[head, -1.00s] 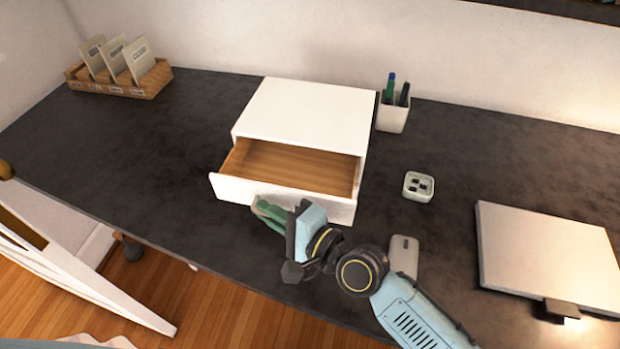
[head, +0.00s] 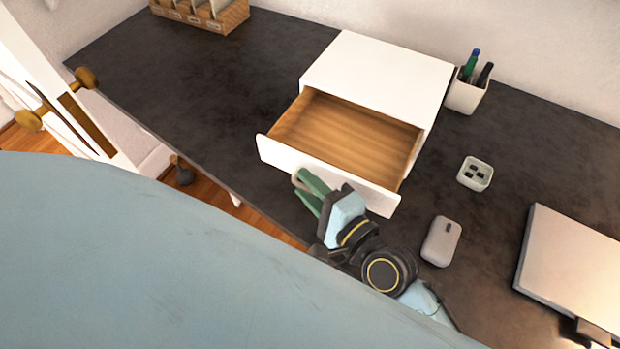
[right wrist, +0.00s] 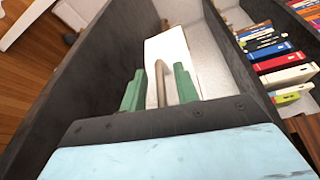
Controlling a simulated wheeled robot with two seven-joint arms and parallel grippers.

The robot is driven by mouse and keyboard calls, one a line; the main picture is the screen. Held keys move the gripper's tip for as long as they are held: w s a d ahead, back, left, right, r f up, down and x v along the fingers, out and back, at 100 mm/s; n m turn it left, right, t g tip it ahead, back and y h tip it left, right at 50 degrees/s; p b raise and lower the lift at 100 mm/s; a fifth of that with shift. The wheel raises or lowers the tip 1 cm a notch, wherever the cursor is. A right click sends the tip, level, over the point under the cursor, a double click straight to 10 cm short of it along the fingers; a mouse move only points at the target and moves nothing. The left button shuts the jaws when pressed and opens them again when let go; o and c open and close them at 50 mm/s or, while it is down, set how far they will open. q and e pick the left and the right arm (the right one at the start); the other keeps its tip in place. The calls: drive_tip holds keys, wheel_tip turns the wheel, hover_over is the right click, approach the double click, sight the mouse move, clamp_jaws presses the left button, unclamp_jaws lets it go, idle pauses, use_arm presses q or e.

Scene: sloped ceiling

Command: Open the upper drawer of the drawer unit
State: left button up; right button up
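The white drawer unit (head: 375,75) stands on the dark desk. Its upper drawer (head: 345,140) is pulled well out, showing an empty wooden inside. My right gripper (head: 308,190) is low at the drawer's white front. In the right wrist view its two green fingers (right wrist: 160,92) stand apart on either side of a tan bar-like handle (right wrist: 161,80), with a small gap visible at each side. The white drawer front (right wrist: 180,60) lies beyond. The lower part of the unit is hidden behind the open drawer. My left gripper is not in view.
A pen cup (head: 467,93) stands right of the unit. A wooden file box (head: 205,14) is at the back left. The desk left of the unit is clear.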

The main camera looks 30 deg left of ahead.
drive_tip(key=shift+d, duration=0.1)
drive_tip(key=shift+s+d, duration=0.1)
drive_tip(key=shift+d, duration=0.1)
drive_tip(key=v, duration=1.2)
drive_tip(key=shift+d+b, duration=0.4)
drive_tip(key=shift+s, duration=0.15)
